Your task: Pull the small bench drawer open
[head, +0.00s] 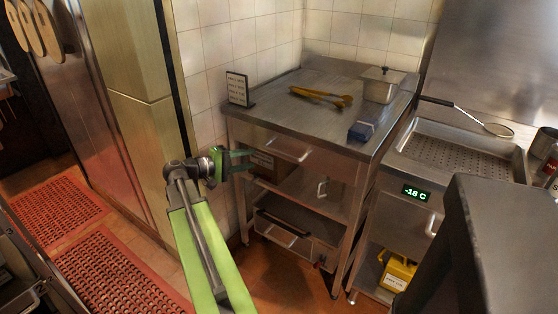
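The steel bench (325,90) stands against the tiled wall.
On the bench top are a small sign (238,88), yellow tongs (322,96), a lidded steel container (382,84) and a blue box (361,131). A fryer-like unit (455,150) stands right.

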